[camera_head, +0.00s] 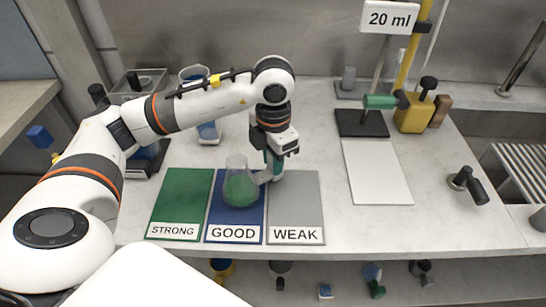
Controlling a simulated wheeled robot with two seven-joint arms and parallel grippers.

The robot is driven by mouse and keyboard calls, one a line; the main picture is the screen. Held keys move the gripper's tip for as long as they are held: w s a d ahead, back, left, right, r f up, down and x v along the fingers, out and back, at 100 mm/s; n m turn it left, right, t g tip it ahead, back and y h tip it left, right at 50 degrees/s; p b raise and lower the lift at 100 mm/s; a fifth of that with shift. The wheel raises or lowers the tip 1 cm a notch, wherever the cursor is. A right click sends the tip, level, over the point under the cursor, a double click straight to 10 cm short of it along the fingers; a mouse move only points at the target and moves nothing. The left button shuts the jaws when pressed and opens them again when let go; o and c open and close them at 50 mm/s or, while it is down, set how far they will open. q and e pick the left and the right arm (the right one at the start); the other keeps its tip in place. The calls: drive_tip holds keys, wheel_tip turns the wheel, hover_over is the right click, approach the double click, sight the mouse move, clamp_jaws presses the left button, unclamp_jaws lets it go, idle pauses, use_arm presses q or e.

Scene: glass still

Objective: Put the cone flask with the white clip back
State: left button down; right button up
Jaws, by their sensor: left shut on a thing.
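A cone flask (239,188) with green liquid is at the blue mat labelled GOOD (234,233), close to its right edge. I cannot tell whether its base touches the mat or is just above it. It looks upright. A pale clip (264,177) sticks out from its right side. My left gripper (274,172) comes down from above, right of the flask, and is shut at this clip, so it holds the flask. The fingertips and the exact grip are partly hidden. My right gripper is not in view.
A green mat labelled STRONG (180,200) lies left and a grey mat labelled WEAK (298,205) right. A white mat (376,172) lies clear further right. A stand with a "20 ml" sign (389,18), a yellow container (414,115) and a sink (510,170) are behind and right.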

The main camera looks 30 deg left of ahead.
use_arm(q)
drive_tip(key=shift+f+b, duration=0.45)
drive_tip(key=shift+f, duration=0.1)
drive_tip(key=c, duration=1)
unclamp_jaws()
wheel_tip(320, 180, up, 12)
drive_tip(key=shift+p, duration=0.45)
